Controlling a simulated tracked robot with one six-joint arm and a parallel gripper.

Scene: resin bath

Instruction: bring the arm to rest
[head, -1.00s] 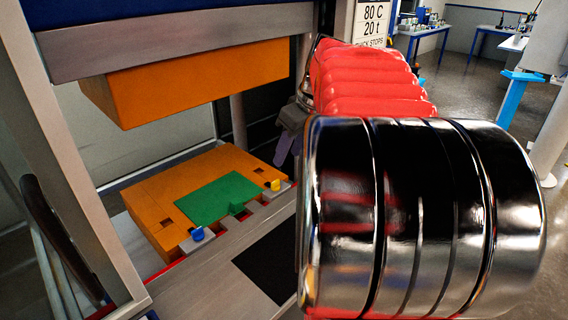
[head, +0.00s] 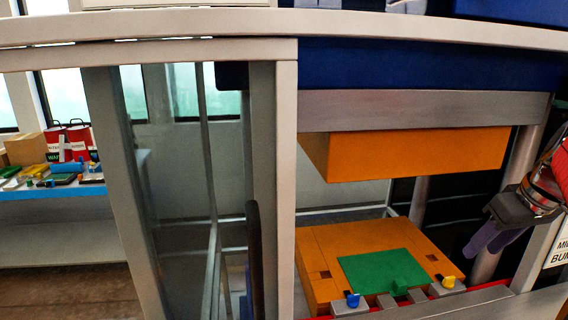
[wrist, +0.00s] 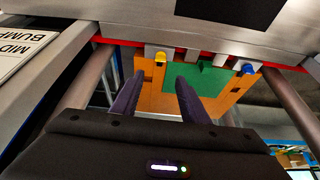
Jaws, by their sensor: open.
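My gripper (head: 487,238) shows at the right edge of the head view, in front of the press's right post, with its dark fingers pointing down and left. In the wrist view my gripper (wrist: 157,98) has its two dark fingers apart, with nothing between them. Beyond the fingers lies the orange lower mould block (head: 320,262) with its green plate (head: 385,268); the green plate also shows in the wrist view (wrist: 212,82). The fingers look clear of the block. Most of my arm is outside the head view.
The upper orange block (head: 410,155) hangs over the lower one, with an open gap between. A blue knob (head: 353,300) and a yellow knob (head: 448,282) sit at the front edge. Grey press posts stand close by. A blue shelf (head: 60,191) with goods is at left.

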